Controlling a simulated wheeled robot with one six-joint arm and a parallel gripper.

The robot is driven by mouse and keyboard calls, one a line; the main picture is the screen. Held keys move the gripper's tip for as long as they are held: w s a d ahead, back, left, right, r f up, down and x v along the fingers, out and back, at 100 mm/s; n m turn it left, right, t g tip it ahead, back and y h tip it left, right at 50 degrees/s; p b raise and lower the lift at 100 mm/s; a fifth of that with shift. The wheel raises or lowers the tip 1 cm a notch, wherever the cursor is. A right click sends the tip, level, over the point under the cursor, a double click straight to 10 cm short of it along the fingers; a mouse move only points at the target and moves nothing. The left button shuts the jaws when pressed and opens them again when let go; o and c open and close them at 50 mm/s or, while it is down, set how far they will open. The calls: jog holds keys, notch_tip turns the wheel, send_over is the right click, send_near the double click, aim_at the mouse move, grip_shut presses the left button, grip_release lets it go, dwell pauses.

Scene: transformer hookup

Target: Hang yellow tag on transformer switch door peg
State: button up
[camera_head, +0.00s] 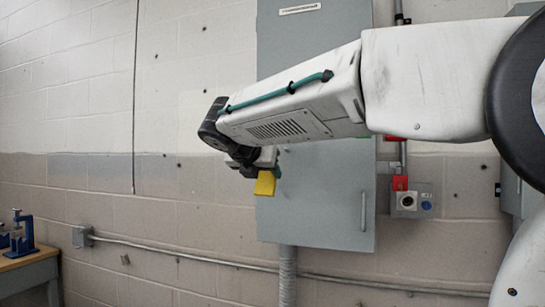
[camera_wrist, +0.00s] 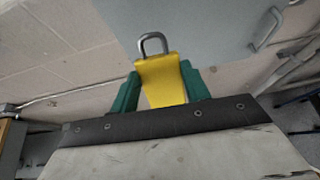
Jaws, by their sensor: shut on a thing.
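The yellow tag (camera_wrist: 162,82) is between the two green fingers of my gripper (camera_wrist: 159,88) in the wrist view, and the gripper is shut on it. A grey metal loop (camera_wrist: 153,42) stands out from the tag's far end. In the head view the yellow tag (camera_head: 265,184) hangs below my gripper (camera_head: 262,172), in front of the left side of the grey cabinet (camera_head: 320,205). The cabinet door (camera_wrist: 200,25) also shows beyond the tag in the wrist view. The door peg cannot be made out; my arm covers the middle of the cabinet.
A grey box with a black round part and a blue button (camera_head: 411,200) is on the wall right of the cabinet, with a red part (camera_head: 400,183) beside it. Conduit (camera_head: 190,257) runs low along the wall. A bench with blue tools (camera_head: 22,235) stands at far left.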

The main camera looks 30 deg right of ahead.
jog(key=shift+t, duration=0.4)
jog(key=r, duration=0.1)
jog(key=s+r, duration=0.1)
jog(key=r, duration=0.1)
jog(key=s+d+r, duration=0.1)
jog(key=shift+s+d+r, duration=0.1)
jog(key=shift+s+r, duration=0.05)
jog(key=shift+w+d+f, duration=0.3)
jog(key=shift+w+d, duration=0.7)
jog(key=shift+d, duration=0.25)
jog(key=shift+w+d+f, duration=0.25)
jog(key=shift+w+d, duration=0.75)
jog(key=shift+d, duration=0.25)
jog(key=shift+w+d+f, duration=0.3)
jog(key=shift+w+d, duration=0.7)
jog(key=shift+d, duration=0.25)
jog(key=o, duration=1.1)
jog(key=shift+c, duration=0.2)
